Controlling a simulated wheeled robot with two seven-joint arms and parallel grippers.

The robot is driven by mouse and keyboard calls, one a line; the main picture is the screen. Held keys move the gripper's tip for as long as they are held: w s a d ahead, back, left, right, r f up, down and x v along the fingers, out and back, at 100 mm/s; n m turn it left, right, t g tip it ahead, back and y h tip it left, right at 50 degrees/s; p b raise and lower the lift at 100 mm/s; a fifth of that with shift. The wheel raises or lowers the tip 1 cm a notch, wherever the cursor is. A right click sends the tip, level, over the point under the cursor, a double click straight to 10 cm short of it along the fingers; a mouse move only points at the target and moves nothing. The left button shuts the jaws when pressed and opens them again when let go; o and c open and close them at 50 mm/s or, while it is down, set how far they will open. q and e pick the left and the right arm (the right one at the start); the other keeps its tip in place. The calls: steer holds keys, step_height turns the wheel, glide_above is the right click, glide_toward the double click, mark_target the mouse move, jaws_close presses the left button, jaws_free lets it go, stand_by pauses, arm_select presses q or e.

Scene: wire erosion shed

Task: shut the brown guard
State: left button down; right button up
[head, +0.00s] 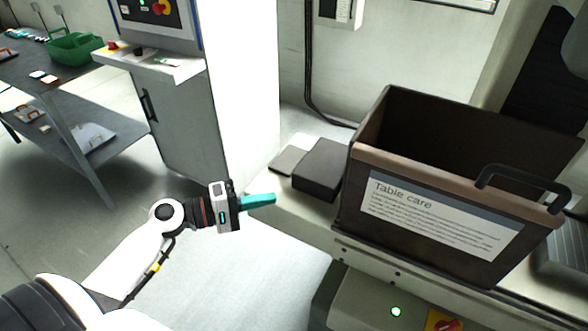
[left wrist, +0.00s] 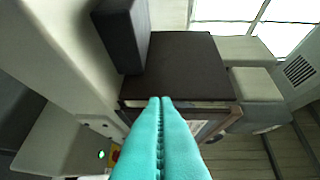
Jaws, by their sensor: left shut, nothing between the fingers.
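The brown guard (head: 352,207) stands on the machine at the right of the head view. Its front bears a white "Table care" label, with a lighter brown top edge and a black handle (head: 522,182) at the upper right. Dark walls stand behind it around an open-topped space. Its brown side also shows in the left wrist view (left wrist: 185,68), beyond the fingertips. My left gripper (head: 274,198) has teal fingers pressed together, empty, to the left of the guard and apart from it. The fingers also fill the lower middle of the left wrist view (left wrist: 160,100). My right gripper is not in view.
A dark block (head: 318,168) and a flat grey piece (head: 288,160) lie on the ledge left of the guard. A control cabinet (head: 185,125) stands behind my left arm. A bench with a green basket (head: 74,47) is at far left. Floor below my gripper is clear.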

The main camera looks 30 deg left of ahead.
arm_select(q)
steer(key=w+d+r+p, duration=0.2)
steer(key=d+p, duration=0.1)
steer(key=d, duration=0.3)
steer(key=w+d+r+h+p, duration=0.1)
steer(key=w+d+p, duration=0.2)
steer(key=d, duration=0.3)
steer(key=shift+w+r+m+p, duration=0.3)
steer(key=shift+w+r+p, duration=0.05)
steer(key=shift+r+p, duration=0.05)
steer(key=shift+d, duration=0.15)
